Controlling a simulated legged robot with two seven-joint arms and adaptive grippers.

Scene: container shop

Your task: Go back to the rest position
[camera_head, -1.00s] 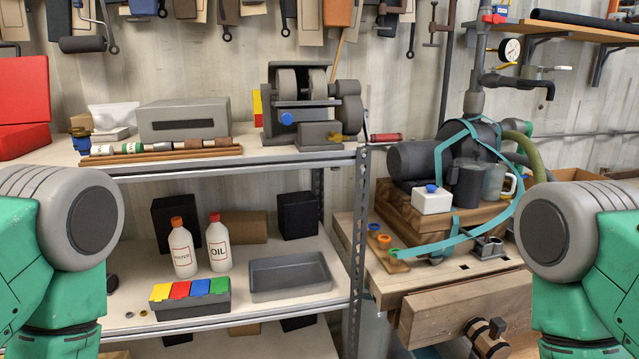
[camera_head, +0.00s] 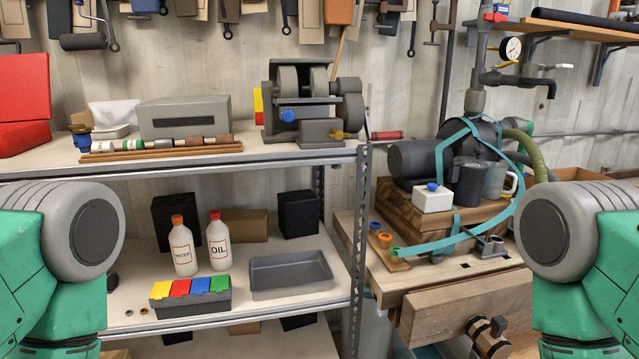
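Neither gripper shows in the head view. Only my green and grey arm links are in view, at the left and right picture edges. On the lower shelf (camera_head: 270,310) stand a white bottle labelled WATER (camera_head: 182,248) with an orange cap and a white bottle labelled OIL (camera_head: 218,243) with a red cap, both upright. In front of them is a grey box with yellow, red, blue and green lids (camera_head: 190,308). A grey empty tray (camera_head: 290,277) lies to its right. My arm links stand clear of the bottles, box and tray.
The upper shelf (camera_head: 300,158) holds a bench grinder (camera_head: 312,105), a grey case (camera_head: 185,118) and a red toolbox (camera_head: 24,100). At right, a wooden workbench (camera_head: 450,280) carries a pump, mugs, a white container (camera_head: 432,199) and coloured rings. A metal post (camera_head: 360,250) divides shelf and bench.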

